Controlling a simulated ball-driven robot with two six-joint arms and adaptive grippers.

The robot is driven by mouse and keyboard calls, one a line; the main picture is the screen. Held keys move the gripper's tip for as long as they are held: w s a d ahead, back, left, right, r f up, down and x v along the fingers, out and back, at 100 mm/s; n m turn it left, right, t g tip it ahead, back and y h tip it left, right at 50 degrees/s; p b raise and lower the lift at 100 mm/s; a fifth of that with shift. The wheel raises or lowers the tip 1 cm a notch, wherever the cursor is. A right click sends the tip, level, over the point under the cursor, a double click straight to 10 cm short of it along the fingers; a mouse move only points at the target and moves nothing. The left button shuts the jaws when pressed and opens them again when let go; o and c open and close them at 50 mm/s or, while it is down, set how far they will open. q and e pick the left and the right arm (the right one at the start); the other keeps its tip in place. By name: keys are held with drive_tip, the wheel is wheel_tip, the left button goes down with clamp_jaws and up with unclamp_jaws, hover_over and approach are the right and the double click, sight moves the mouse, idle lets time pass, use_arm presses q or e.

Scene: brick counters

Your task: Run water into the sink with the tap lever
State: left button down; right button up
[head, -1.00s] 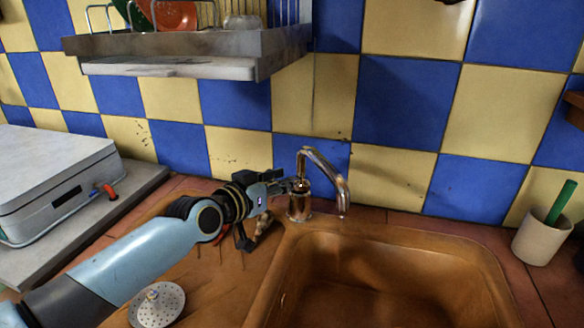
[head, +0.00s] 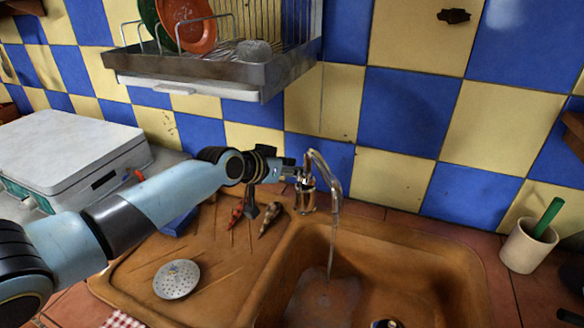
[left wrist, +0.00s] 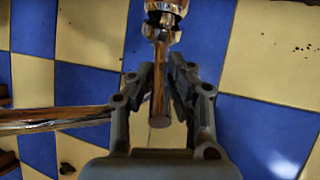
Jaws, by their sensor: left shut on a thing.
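The chrome tap (head: 325,171) stands at the back left of the brown sink (head: 385,240). A thin stream of water (head: 331,250) runs from its spout into the basin. My left gripper (head: 292,174) is at the left side of the tap body. In the left wrist view, my left gripper (left wrist: 160,85) is shut on the tap lever (left wrist: 159,105), a short metal rod between its fingers. The spout (left wrist: 60,120) extends to the left in that view. My right gripper is not in view.
A round metal strainer (head: 177,279) and small items, including a red one (head: 236,212), lie on the drainboard. A dish rack (head: 200,75) hangs above. A grey-white box (head: 70,150) is at left.

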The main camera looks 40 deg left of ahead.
use_arm(q)
drive_tip(key=c, duration=1.3)
unclamp_jaws()
drive_tip(key=v, duration=1.2)
